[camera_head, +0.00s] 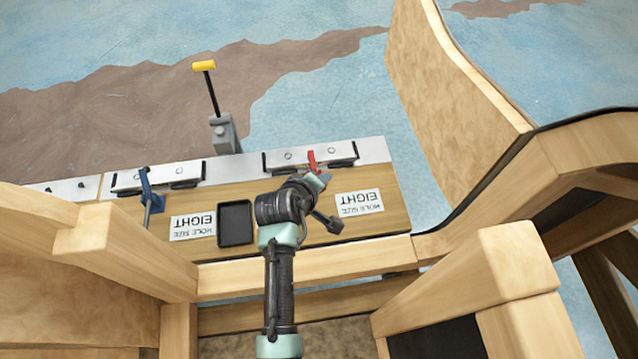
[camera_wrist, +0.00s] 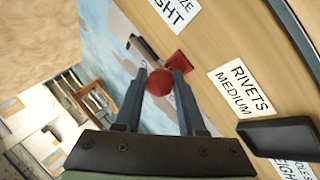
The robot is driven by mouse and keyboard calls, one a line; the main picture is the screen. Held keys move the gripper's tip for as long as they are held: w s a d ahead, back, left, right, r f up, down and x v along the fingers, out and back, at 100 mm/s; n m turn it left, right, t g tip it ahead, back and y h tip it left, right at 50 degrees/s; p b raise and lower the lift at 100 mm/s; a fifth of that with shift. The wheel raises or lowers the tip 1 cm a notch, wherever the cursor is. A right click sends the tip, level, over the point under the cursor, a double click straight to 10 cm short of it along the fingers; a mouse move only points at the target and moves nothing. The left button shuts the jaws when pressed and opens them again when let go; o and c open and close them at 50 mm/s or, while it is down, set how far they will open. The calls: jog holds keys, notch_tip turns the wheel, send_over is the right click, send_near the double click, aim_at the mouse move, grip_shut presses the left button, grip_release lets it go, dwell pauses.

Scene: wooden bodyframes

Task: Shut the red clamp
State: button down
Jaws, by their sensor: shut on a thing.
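The red clamp (camera_head: 312,161) stands at the front board's metal strip, to the right of the middle in the head view. In the wrist view its round red knob (camera_wrist: 160,83) sits between the two fingers of my gripper (camera_wrist: 160,88), with a red base part (camera_wrist: 178,60) behind it. My gripper is shut on the knob. In the head view my gripper (camera_head: 318,180) reaches the clamp from the near side, and my wrist hides the clamp's lower part.
A blue clamp (camera_head: 150,195) stands to the left on the board. A black tray (camera_head: 235,223) lies between printed labels. A yellow-topped lever (camera_head: 204,66) rises behind the board. Wooden frames (camera_head: 480,280) flank my arm on both sides.

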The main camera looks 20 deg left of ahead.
jog(key=c, duration=0.5)
grip_release()
jog(key=v, duration=1.3)
jog(key=shift+p, duration=0.35)
